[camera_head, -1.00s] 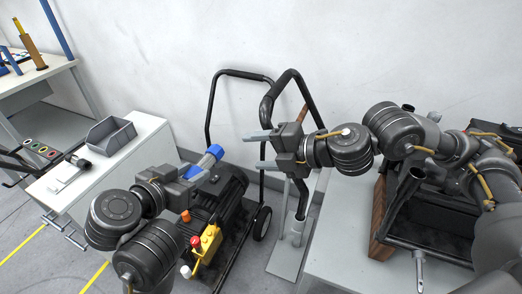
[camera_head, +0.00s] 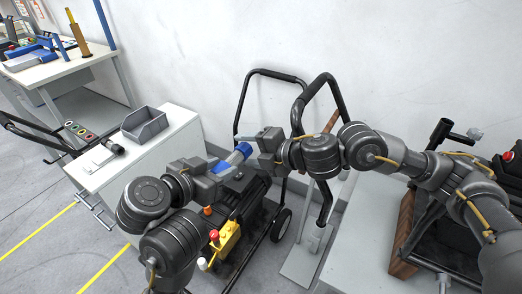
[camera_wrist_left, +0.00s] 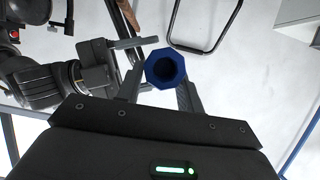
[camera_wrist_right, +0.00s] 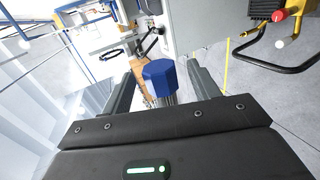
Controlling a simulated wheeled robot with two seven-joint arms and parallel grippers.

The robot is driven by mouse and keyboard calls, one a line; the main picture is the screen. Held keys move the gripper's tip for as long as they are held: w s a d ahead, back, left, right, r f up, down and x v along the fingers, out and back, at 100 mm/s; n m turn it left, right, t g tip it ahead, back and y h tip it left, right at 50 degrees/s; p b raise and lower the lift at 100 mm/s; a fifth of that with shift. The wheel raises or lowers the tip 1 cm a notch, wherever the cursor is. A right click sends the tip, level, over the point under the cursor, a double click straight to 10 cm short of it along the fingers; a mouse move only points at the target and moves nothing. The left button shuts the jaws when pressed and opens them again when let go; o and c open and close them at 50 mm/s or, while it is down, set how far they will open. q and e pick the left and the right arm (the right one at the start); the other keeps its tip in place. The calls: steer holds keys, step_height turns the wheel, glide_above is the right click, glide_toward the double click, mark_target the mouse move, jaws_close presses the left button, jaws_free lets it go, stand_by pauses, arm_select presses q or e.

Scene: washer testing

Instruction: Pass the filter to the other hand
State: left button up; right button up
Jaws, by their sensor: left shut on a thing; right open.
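The filter (camera_head: 237,156) is a blue cylinder with a faceted cap and a grey body. My left gripper (camera_head: 213,169) is shut on its lower left end. In the left wrist view the filter (camera_wrist_left: 165,68) sits between the fingers, its hollow blue end facing the camera. My right gripper (camera_head: 258,138) is open, with its fingers close to the blue end. In the right wrist view the blue cap (camera_wrist_right: 159,77) lies between the two spread fingers, with a gap to the finger at right. Whether the right fingers touch it I cannot tell.
Below the grippers stands a black machine with a yellow part (camera_head: 228,239) and a cart with a black handle (camera_head: 325,80). A white cabinet (camera_head: 180,130) with a grey bin (camera_head: 145,124) is at left. A light table (camera_head: 355,215) is at right.

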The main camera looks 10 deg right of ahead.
steer(key=shift+w+a+f, duration=0.1)
steer(key=shift+w+a, duration=0.05)
steer(key=c, duration=0.9)
arm_select(q)
steer(key=o, duration=1.1)
arm_select(e)
steer(key=shift+c, duration=1.1)
